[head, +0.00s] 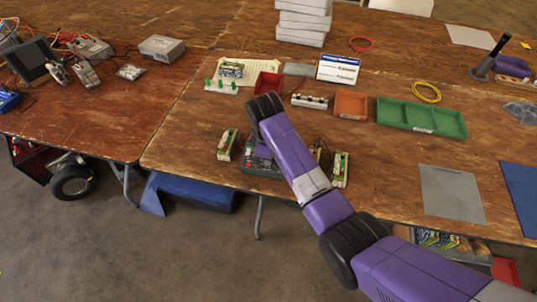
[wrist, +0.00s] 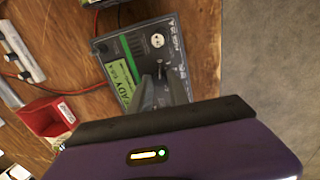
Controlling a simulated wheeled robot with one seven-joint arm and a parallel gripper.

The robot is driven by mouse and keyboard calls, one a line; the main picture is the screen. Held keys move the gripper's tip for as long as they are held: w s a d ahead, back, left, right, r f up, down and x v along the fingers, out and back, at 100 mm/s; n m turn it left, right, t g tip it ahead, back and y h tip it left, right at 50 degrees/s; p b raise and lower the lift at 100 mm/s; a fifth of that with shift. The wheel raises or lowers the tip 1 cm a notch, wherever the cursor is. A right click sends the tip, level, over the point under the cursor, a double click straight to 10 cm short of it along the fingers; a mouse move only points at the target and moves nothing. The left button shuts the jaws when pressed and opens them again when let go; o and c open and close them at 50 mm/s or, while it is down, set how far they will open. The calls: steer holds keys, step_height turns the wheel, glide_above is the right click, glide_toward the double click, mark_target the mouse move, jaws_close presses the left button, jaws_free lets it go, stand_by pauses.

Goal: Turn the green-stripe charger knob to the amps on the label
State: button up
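The green-stripe charger (wrist: 185,45) is a dark box seen from above in the wrist view. It has a green stripe (wrist: 133,45), a white round part (wrist: 157,40) and a bright green display (wrist: 121,82) reading "READY" with small figures I cannot read surely. White markings run along its right side, too small to read. My gripper (wrist: 161,77) is over the charger's face with its two dark fingers apart. A small dark knob-like part shows near the fingertips; I cannot tell whether they touch it. In the head view my arm hides much of the charger (head: 256,164).
Battery packs stand left (head: 228,144) and right (head: 340,169) of the charger. A red bin (head: 268,83), an orange bin (head: 351,104) and a green tray (head: 421,116) lie behind. A grey mat (head: 452,194) lies right. The table's front edge is close to the charger.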

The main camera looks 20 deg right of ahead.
jaws_close()
steer(key=m+p, duration=0.2)
steer(key=m, duration=0.1)
steer(key=shift+r+m, duration=0.1)
steer(key=shift+m, duration=0.3)
steer(key=m+p, duration=0.1)
steer(key=m, duration=0.3)
steer(key=shift+m, duration=0.3)
steer(key=m+p, duration=0.1)
steer(key=m, duration=0.3)
steer(key=shift+m, duration=0.3)
steer(key=m, duration=0.4)
steer(key=shift+m, duration=0.3)
steer(key=shift+w, duration=0.1)
